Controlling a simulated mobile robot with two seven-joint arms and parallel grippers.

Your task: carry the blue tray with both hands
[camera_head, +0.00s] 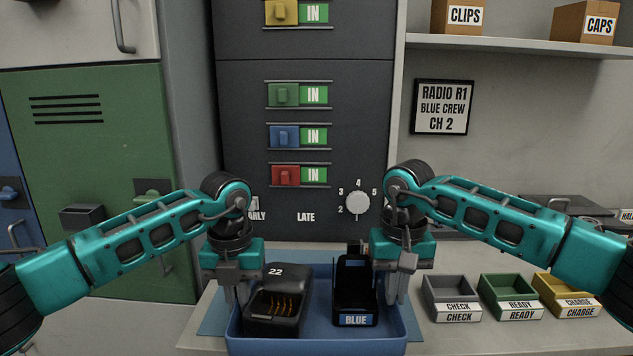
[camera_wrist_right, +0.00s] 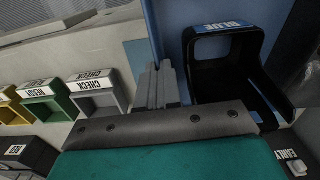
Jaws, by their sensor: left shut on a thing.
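The blue tray (camera_head: 318,345) is at the bottom centre of the head view; its blue wall (camera_wrist_right: 154,25) also shows in the right wrist view. It holds a black case marked 22 (camera_head: 275,312) on the left and a black holder labelled BLUE (camera_head: 355,290) on the right. My left gripper (camera_head: 237,292) points down and is shut on the tray's left rim. My right gripper (camera_head: 396,292) points down at the right rim. In the right wrist view its fingers (camera_wrist_right: 160,88) are close together at the wall; whether they pinch it is unclear.
Grey (camera_head: 451,297), green (camera_head: 511,297) and yellow (camera_head: 567,295) bins stand on the counter right of the tray. A dark cabinet (camera_head: 306,75) with sliders and a dial (camera_head: 357,204) rises behind it. A green locker (camera_head: 90,130) is at left.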

